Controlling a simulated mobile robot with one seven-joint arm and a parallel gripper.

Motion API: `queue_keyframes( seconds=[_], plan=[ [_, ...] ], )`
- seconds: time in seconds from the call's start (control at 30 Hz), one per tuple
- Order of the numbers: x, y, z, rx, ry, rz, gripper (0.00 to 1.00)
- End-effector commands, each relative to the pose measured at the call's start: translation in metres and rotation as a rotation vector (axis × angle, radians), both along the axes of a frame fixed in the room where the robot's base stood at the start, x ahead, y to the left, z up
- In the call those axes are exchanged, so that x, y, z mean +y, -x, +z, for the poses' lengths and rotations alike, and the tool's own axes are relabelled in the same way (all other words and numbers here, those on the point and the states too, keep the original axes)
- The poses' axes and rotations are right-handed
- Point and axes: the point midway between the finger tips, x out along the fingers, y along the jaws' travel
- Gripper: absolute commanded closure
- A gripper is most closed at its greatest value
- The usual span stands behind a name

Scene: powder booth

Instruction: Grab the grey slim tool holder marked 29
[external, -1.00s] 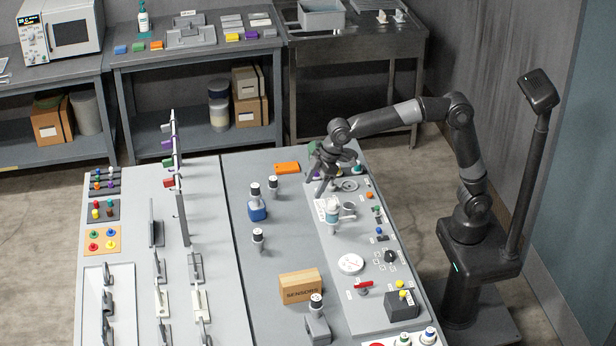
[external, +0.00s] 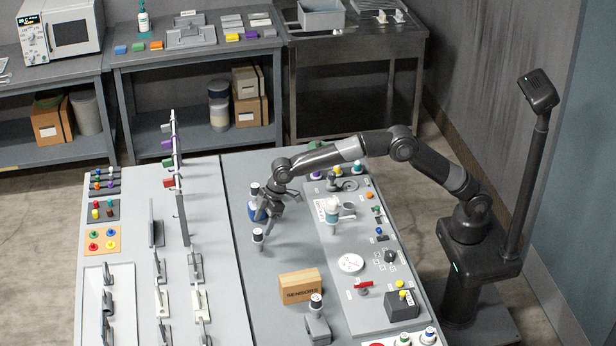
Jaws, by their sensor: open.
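Several small grey tool holders with dark tops stand on the table; no number is readable, so I cannot tell which is marked 29. One holder (external: 255,189) stands in a blue block (external: 252,211), partly covered by my gripper. Another holder (external: 258,237) stands upright on the bare table, just in front of my gripper. A third holder (external: 316,304) stands at a grey block (external: 318,328) near the front. My gripper (external: 272,209) is open, close beside the blue block on its right. A further holder seen earlier behind the blue block is now hidden by my gripper.
A cardboard box marked SENSORS (external: 300,287) lies in front. An upright rack (external: 180,190) stands left. The strip left of the box is clear.

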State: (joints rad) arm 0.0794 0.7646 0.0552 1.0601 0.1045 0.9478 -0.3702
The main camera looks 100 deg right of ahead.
Motion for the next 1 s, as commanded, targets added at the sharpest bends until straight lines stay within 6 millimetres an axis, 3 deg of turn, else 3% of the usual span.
queue_keyframes(
  seconds=[0.1,0.27,0.6,0.83,1.0],
  plan=[
    [0.002,-0.007,-0.018,0.001,0.0,0.0,0.36],
    [0.004,-0.01,-0.027,0.0,0.0,0.0,0.36],
    [0.014,-0.024,-0.07,0.001,0.0,0.0,0.36],
    [0.014,-0.025,-0.071,-0.001,0.001,0.0,0.36],
    [0.014,-0.025,-0.071,-0.001,0.001,0.0,0.49]
  ],
)
